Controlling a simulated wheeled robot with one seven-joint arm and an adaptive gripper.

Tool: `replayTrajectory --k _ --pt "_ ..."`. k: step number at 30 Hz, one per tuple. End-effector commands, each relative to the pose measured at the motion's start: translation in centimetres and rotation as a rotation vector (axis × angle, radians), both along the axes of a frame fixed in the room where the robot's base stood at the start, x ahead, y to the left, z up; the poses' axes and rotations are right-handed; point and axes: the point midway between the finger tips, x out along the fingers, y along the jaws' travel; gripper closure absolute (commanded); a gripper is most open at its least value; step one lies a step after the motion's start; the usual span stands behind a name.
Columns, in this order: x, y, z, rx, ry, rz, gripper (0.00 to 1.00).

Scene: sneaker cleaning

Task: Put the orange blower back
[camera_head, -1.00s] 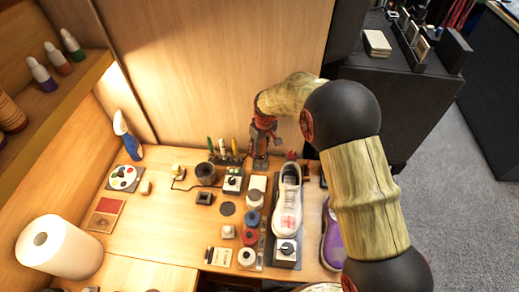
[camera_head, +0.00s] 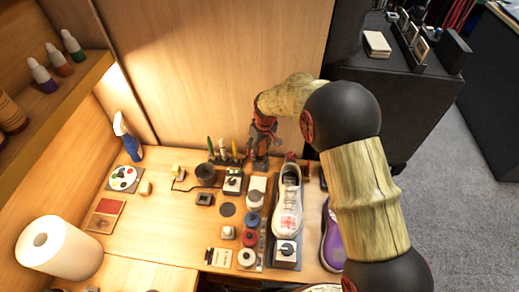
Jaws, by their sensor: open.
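My gripper (camera_head: 259,163) points down at the back of the workbench, close to the wooden back panel. Its jaws are open, though the fingers are small and dark in this view. I cannot clearly make out the orange blower. A small red item (camera_head: 290,156) shows just right of my gripper, partly hidden by my arm, and I cannot tell whether it is the blower. Any object between or behind the fingers is too small to see.
A white sneaker (camera_head: 289,200) stands on a dark stand right of my gripper. A rack of upright tools (camera_head: 223,152) is close on the left. A purple shoe (camera_head: 331,240) is at the right edge.

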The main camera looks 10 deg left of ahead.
Motion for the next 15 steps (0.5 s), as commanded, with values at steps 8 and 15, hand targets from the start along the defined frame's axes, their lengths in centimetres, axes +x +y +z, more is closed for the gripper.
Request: replayTrajectory --k 8,15 --pt "-0.2 -0.4 4.4 0.002 -0.005 0.0 0.51" --pt "-0.8 -1.0 9.0 0.001 -0.002 -0.001 0.51"
